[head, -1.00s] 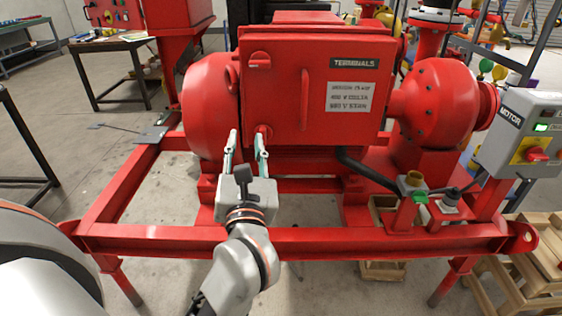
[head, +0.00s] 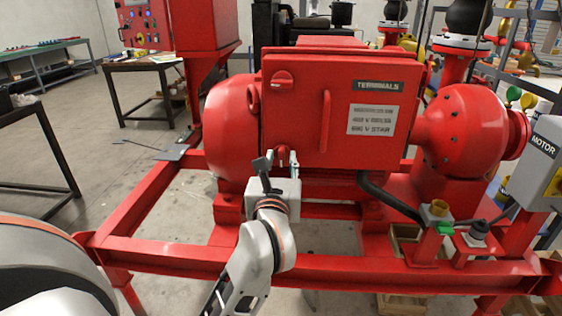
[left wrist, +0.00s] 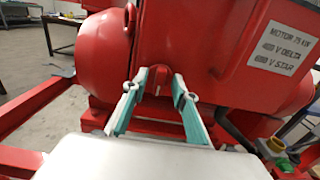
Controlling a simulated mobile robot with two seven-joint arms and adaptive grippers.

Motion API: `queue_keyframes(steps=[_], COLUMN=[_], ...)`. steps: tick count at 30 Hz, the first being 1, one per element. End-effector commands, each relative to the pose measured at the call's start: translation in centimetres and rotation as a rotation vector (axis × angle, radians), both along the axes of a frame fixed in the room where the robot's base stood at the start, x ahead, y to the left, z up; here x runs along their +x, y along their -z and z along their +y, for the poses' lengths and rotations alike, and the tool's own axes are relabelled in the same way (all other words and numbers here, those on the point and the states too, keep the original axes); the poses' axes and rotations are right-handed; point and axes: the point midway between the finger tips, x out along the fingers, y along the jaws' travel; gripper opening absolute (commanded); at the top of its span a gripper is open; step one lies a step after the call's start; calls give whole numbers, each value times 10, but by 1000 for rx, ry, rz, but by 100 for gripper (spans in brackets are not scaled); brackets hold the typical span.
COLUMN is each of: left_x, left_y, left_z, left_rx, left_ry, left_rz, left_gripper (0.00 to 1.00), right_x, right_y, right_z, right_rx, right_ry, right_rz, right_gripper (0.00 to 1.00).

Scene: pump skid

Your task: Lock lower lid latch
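The red terminal box lid (head: 340,110) is closed on the motor, with a bar handle (head: 326,120). The upper latch (head: 283,79) is a red knob with its bar lying about horizontal. The lower latch (left wrist: 158,83) shows in the left wrist view between my fingertips, its bar looking roughly upright; in the head view my gripper mostly hides it. My left gripper (head: 286,156) is in front of the lid's lower left corner. In the left wrist view the left gripper (left wrist: 160,78) has its fingers apart, one on each side of the latch; contact cannot be told. My right gripper is out of view.
The red skid rail (head: 330,268) runs across the front, below my left arm. A motor switch box (head: 535,165) stands at the right. A brass-coloured fitting (head: 437,210) and a green part (head: 445,228) sit at the lower right. A dark cable (head: 390,200) curves below the lid.

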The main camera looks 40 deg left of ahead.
Motion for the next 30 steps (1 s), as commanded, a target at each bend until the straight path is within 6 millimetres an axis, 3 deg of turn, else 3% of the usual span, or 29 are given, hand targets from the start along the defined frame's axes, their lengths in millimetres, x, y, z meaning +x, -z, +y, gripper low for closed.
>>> queue_keyframes(steps=[5, 9, 20, 30], left_x=[0, 0, 0, 0], left_y=[0, 0, -2, -8], left_z=[0, 0, 0, -1], left_rx=[0, 1, 23, 190], left_ry=[0, 0, 1, 0], left_rz=[0, 1, 13, 111], left_gripper=[28, 0, 0, 0], right_x=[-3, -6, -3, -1], right_y=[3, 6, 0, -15], right_z=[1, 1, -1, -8], right_rx=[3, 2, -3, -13], right_ry=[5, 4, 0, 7], right_rz=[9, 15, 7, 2], right_gripper=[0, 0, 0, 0])
